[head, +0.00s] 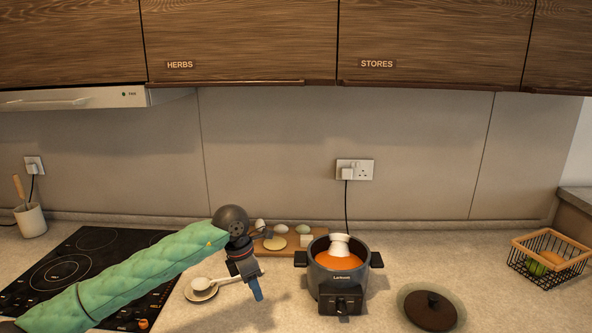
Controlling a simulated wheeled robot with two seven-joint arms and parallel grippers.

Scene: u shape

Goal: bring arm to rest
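My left arm, in a green padded sleeve, comes in from the lower left of the head view. My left gripper (257,293) hangs pointing down over the counter, between the white ladle and the cooker. Its blue fingertips overlap in this view, so the gap between them cannot be judged. No object shows in it. My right arm and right gripper are out of view.
A dark cooker (340,295) holds orange soup and a white item. A white ladle (204,285) lies on a saucer. A board (270,250) with eggs is behind. A dark lid (430,309), wire basket (546,266) and black hob (60,264) flank them. Cupboards hang above.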

